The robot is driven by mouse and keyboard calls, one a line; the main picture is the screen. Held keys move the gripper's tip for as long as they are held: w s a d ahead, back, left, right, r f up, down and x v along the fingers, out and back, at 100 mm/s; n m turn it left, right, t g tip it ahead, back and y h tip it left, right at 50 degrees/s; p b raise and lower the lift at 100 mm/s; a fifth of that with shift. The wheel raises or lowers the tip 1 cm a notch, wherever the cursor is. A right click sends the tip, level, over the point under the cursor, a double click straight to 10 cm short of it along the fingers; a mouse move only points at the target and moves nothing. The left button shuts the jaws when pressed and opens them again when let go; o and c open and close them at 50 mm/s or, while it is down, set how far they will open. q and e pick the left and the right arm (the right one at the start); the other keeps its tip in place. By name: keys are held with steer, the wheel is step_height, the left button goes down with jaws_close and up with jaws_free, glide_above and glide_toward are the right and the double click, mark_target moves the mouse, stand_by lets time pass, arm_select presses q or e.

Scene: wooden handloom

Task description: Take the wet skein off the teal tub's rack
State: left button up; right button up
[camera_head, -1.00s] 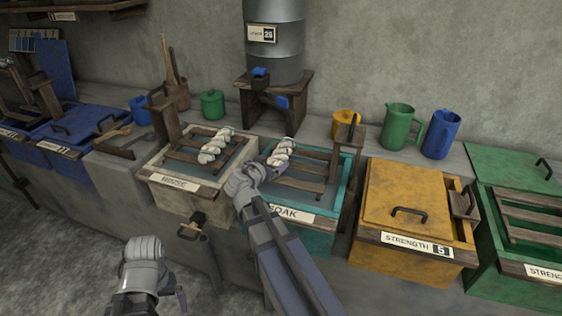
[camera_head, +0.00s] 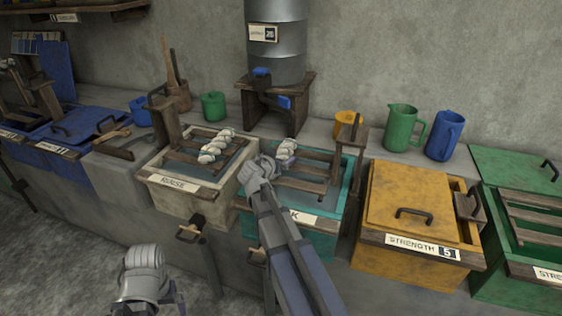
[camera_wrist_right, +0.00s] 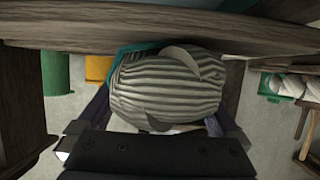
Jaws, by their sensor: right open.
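The wet skein (camera_head: 287,149), pale and twisted, lies over the rack bars (camera_head: 305,167) at the left of the teal tub (camera_head: 331,236). My right gripper (camera_head: 286,163) is at the skein and hides its near part. In the right wrist view the skein (camera_wrist_right: 165,85) is large and striped, in front of the open jaws, with a finger on either side of it. Contact cannot be told. My left gripper (camera_head: 168,298) hangs low at the front left, away from the tubs; its jaws are not clear.
A cream rinse tub (camera_head: 176,205) with another skein (camera_head: 215,146) stands just left. A wooden post (camera_head: 346,150) rises at the teal tub's back right. A yellow lidded tub (camera_head: 415,210) stands to the right. A metal tank (camera_head: 277,45) is behind.

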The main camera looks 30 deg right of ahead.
mark_target(279, 157)
steer(key=c, duration=1.5)
steer(key=shift+r, duration=0.1)
steer(key=shift+r+p, duration=0.8)
steer(key=shift+p, duration=0.15)
steer(key=shift+s+a+r+p, duration=0.2)
steer(key=shift+r+p, duration=0.3)
steer(key=shift+r, duration=0.05)
steer(key=shift+s+a+r+p, duration=0.15)
steer(key=shift+r+p, duration=0.35)
steer(key=s+a, duration=0.3)
steer(key=a, duration=0.1)
steer(key=s+a, duration=0.4)
steer(key=a, duration=0.1)
steer(key=s+a, duration=0.3)
steer(key=a, duration=0.1)
steer(key=shift+s+a+f, duration=0.1)
steer(key=shift+s+a, duration=0.15)
steer(key=shift+s, duration=0.05)
